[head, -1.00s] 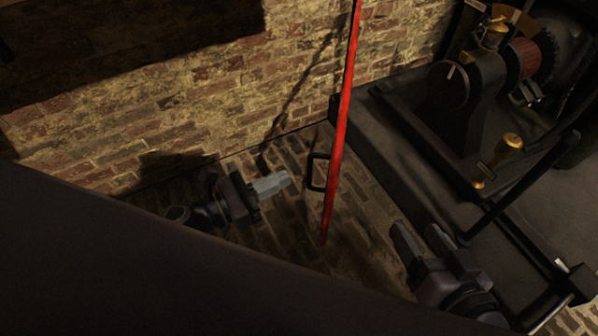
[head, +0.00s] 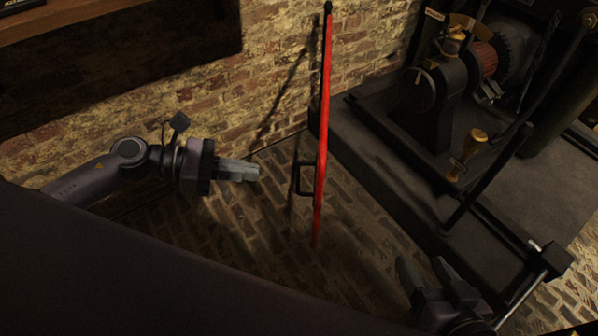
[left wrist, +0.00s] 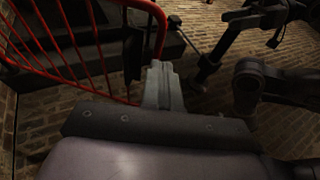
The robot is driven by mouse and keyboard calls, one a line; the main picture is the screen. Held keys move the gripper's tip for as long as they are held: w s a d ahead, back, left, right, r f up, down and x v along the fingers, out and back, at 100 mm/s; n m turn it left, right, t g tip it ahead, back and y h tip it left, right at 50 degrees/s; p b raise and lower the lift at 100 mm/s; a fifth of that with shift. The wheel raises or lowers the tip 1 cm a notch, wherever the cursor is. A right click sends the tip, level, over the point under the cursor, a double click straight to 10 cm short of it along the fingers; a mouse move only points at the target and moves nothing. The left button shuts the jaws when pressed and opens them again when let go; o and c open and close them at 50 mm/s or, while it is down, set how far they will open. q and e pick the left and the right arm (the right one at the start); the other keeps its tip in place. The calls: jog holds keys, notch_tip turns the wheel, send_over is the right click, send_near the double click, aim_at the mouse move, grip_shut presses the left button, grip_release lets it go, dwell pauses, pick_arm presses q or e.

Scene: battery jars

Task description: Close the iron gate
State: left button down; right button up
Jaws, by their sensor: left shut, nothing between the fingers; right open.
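The iron gate (head: 321,150) is red and stands nearly edge-on in the head view, reaching from the brick wall toward me. Its black handle (head: 303,178) sticks out on its left side. In the left wrist view the gate shows as a red frame with thin bars (left wrist: 75,58) at the upper left. My left gripper (head: 256,173) is shut and empty, left of the handle and apart from it; its fingers also show in the left wrist view (left wrist: 160,72). My right gripper (head: 420,268) is open and empty at the lower right, apart from the gate.
A black machine (head: 440,100) with brass parts stands on a dark platform (head: 400,165) right of the gate. A brick wall (head: 270,70) runs behind. A wooden shelf edge (head: 90,20) is at the upper left. Brick floor (head: 255,225) is clear between the left gripper and gate.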

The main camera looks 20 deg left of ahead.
pick_arm(q)
jog(key=r+x, duration=0.1)
jog(key=x, duration=0.9)
jog(key=shift+d, duration=0.35)
pick_arm(e)
jog(key=shift+w+a+r+y, duration=0.15)
jog(key=shift+w+a+y, duration=0.05)
jog(key=shift+a+y, duration=0.1)
pick_arm(q)
jog(key=shift+w+d, duration=0.1)
